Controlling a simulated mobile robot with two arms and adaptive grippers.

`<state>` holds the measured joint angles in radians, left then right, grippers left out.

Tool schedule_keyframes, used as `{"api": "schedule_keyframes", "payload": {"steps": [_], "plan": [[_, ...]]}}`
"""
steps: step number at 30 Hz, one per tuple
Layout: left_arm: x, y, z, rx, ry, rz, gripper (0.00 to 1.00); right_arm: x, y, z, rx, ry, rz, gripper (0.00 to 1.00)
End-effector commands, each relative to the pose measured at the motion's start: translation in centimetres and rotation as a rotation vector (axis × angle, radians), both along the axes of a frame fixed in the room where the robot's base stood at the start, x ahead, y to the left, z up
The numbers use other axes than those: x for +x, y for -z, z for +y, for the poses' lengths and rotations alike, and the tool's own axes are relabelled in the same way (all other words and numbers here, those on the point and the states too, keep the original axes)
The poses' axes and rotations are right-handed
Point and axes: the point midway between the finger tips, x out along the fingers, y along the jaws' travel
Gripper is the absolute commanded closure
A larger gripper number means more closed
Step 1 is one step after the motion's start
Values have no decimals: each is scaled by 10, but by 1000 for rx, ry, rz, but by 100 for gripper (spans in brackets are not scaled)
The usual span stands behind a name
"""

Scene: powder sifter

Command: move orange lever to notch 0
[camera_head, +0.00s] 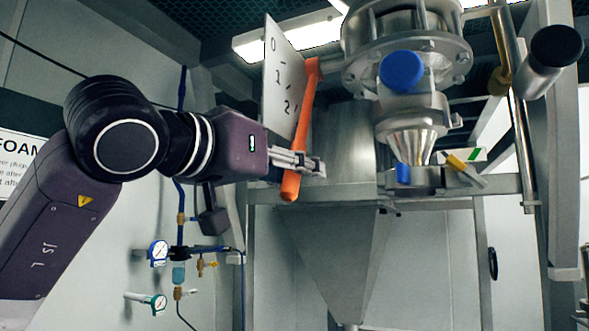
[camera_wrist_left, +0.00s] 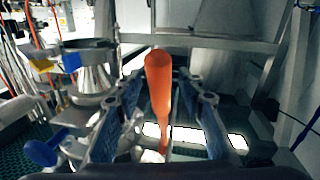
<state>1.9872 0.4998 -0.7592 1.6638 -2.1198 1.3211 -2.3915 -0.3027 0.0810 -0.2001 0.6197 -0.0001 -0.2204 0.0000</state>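The orange lever (camera_head: 304,118) hangs from a pivot beside a white plate (camera_head: 284,80) marked 0, 1 and 2 from top to bottom. It points down and slightly left, its free end below the 2 mark. My left gripper (camera_head: 308,163) is at the lower part of the lever, with fingers around it. In the left wrist view the lever (camera_wrist_left: 158,78) stands between the two open fingers (camera_wrist_left: 164,98), with gaps visible on both sides. It does not look clamped. My right gripper is not in view.
A steel hopper (camera_head: 335,245) and frame stand behind the lever. A valve body with a blue knob (camera_head: 402,70) is to the right. Pressure gauges (camera_head: 158,252) and blue hoses are on the wall below my left arm.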

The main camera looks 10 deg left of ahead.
Motion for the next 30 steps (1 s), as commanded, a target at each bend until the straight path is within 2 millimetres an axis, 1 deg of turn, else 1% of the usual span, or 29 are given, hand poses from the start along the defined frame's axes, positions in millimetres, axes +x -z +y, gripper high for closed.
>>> {"api": "schedule_keyframes", "payload": {"steps": [4, 12, 14, 23, 26, 30], "plan": [[0, 0, 0, 0, 0, -1, 65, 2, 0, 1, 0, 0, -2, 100], [0, 0, 0, -1, 0, 0, 95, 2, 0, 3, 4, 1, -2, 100], [0, 0, 0, -1, 0, 0, 100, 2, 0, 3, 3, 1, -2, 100], [-1, -1, 0, 0, 0, 1, 100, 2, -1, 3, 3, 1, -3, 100], [-3, -6, 2, 3, -1, 14, 100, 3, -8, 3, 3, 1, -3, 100], [-13, -16, 5, 18, 0, 61, 100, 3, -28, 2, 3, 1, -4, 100]]}}
